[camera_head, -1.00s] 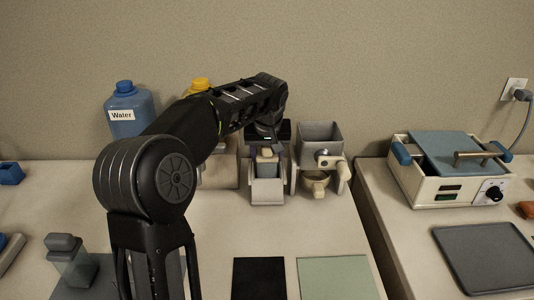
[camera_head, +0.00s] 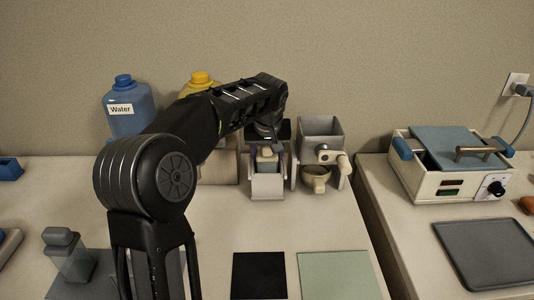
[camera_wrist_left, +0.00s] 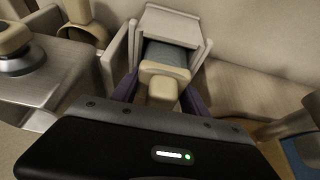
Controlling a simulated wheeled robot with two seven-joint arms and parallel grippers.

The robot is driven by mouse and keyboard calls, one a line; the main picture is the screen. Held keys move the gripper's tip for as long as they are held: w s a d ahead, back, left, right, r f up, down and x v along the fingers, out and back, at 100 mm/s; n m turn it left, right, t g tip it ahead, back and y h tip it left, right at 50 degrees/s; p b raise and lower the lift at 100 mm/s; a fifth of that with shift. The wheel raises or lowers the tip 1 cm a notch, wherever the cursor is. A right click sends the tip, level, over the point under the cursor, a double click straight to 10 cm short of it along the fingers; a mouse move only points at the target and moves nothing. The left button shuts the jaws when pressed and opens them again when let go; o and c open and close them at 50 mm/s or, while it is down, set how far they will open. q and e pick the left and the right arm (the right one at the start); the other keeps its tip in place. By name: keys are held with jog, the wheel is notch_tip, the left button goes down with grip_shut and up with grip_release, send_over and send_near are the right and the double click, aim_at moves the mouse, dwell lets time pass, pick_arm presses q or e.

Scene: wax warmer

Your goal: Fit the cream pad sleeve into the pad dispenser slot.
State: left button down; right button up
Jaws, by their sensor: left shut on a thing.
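The pad dispenser (camera_head: 267,188) is a light grey housing at the back of the left table, and it also shows in the left wrist view (camera_wrist_left: 178,24). The cream pad sleeve (camera_head: 267,153) is at the dispenser's top opening, and in the left wrist view its cream block (camera_wrist_left: 160,82) lies at the slot over a blue-grey part. My left gripper (camera_head: 267,150) is above the dispenser. Its purple-lined fingers (camera_wrist_left: 160,96) are on either side of the cream block and shut on it. How deep the sleeve sits is hidden. My right gripper is not seen.
A grey hopper machine (camera_head: 320,140) with a cream handle stands close to the right of the dispenser. A blue water bottle (camera_head: 128,115) and a yellow-capped bottle (camera_head: 201,79) stand behind my arm. The wax warmer (camera_head: 452,165) is on the right table. Black (camera_head: 259,276) and green (camera_head: 336,275) mats lie in front.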

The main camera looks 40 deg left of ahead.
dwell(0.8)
pick_arm(q)
jog(key=shift+c, duration=2.4)
grip_release()
jog(key=shift+c, duration=0.5)
jog(key=shift+c, duration=1.1)
jog(key=shift+s+r, duration=0.1)
jog(key=shift+r, duration=0.2)
jog(key=shift+p+v, duration=1.05)
jog(key=shift+v, duration=0.85)
jog(key=shift+d+r, duration=0.1)
